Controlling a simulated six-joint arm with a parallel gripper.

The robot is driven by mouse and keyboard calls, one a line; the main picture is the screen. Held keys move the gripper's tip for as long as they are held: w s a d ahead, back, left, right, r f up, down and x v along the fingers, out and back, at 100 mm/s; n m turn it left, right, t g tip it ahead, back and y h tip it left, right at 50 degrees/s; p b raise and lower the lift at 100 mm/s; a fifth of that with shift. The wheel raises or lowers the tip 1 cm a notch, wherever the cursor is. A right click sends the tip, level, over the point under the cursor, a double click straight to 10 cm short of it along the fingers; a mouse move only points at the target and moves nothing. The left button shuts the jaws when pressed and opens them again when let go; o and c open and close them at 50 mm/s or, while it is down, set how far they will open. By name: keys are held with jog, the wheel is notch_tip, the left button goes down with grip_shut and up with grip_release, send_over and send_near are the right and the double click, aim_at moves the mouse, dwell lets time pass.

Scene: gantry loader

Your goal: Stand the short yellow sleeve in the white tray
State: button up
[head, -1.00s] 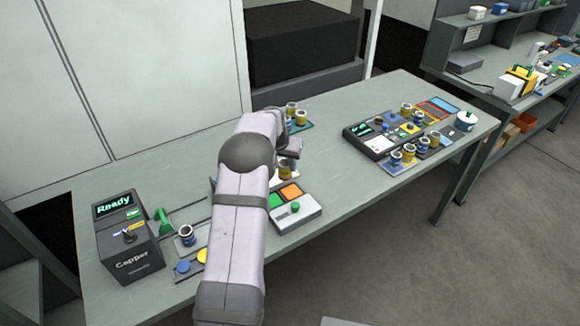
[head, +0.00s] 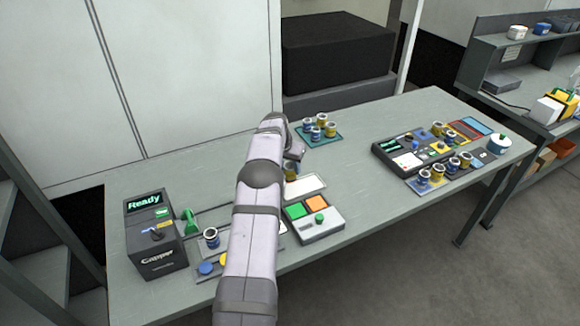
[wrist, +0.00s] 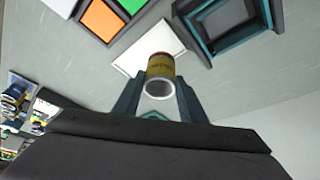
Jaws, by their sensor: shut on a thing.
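The short yellow sleeve (wrist: 161,68) is held between the two fingers of my gripper (wrist: 158,95) in the wrist view, its open end facing the camera. In the head view the sleeve (head: 291,171) shows partly beside my arm, at the left end of the white tray (head: 308,186). The white tray (wrist: 140,52) is a flat, pale rectangle behind the sleeve in the wrist view, partly hidden by it. I cannot tell whether the sleeve touches the tray. My gripper is mostly hidden behind my arm in the head view.
A box with green and orange pads (head: 314,224) stands just in front of the tray. A teal mat with several cups (head: 318,136) is behind it. The Capper machine (head: 155,236) is at left, a dark console (head: 403,160) at right. Table between mat and console is clear.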

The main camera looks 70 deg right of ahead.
aim_at(288, 177)
jog(key=shift+f+b, duration=1.15)
jog(key=shift+f, duration=1.3)
jog(key=shift+f+b, duration=0.5)
jog(key=shift+b, duration=0.05)
jog(key=shift+f+b, duration=0.2)
jog(key=shift+b, duration=0.3)
jog(key=o, duration=1.8)
jog(key=shift+f, duration=0.1)
jog(key=shift+c, duration=0.2)
